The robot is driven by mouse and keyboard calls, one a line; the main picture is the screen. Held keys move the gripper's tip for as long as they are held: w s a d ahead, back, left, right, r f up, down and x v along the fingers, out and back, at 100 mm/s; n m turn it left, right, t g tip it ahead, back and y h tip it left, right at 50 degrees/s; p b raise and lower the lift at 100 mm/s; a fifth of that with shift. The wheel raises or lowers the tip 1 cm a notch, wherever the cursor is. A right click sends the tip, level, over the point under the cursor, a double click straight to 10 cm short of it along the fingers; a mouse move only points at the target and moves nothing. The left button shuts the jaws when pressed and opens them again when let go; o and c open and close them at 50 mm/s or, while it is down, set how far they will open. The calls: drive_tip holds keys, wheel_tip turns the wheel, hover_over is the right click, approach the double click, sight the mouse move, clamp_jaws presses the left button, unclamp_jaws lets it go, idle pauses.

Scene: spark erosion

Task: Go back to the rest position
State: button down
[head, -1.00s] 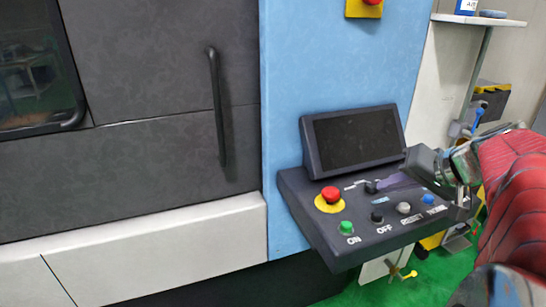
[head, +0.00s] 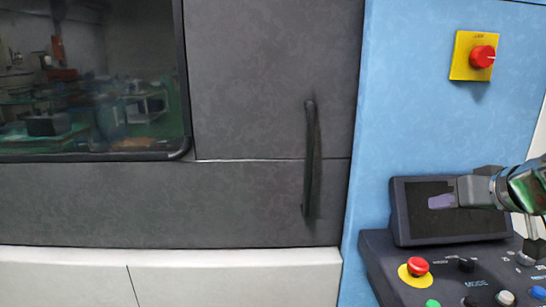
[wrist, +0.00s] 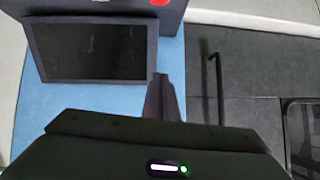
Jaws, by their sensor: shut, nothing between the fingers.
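My gripper (head: 441,201) is at the right of the head view, in front of the dark screen (head: 415,230) of the control panel. Its fingers are shut and hold nothing. In the wrist view the closed fingers (wrist: 163,98) stick out past the dark gripper body, with the screen (wrist: 90,50) to their left. The control panel (head: 388,262) carries a red stop button (head: 417,266) and several knobs and buttons. The gripper appears clear of the panel's buttons; I cannot tell its exact distance from the screen.
A grey machine door with a black vertical handle (head: 312,165) and a window (head: 85,75) fills the left. A red switch on a yellow plate (head: 478,56) is on the blue column (head: 420,110) above the screen. The space before the door looks free.

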drive_tip(key=s+a+f+g, duration=0.2)
drive_tip(key=s+a+f, duration=0.35)
drive_tip(key=a, duration=0.25)
drive_tip(key=s+a+f+g, duration=0.2)
drive_tip(key=s+a+f, duration=0.3)
drive_tip(key=a, duration=0.4)
drive_tip(key=s+a+f+g+h, duration=0.1)
drive_tip(key=s+a+f, duration=0.1)
drive_tip(key=s+f, duration=0.4)
wheel_tip(320, 180, down, 3)
drive_tip(key=shift+s+a+r, duration=0.1)
drive_tip(key=shift+s+a, duration=0.25)
drive_tip(key=c, duration=2.5)
unclamp_jaws()
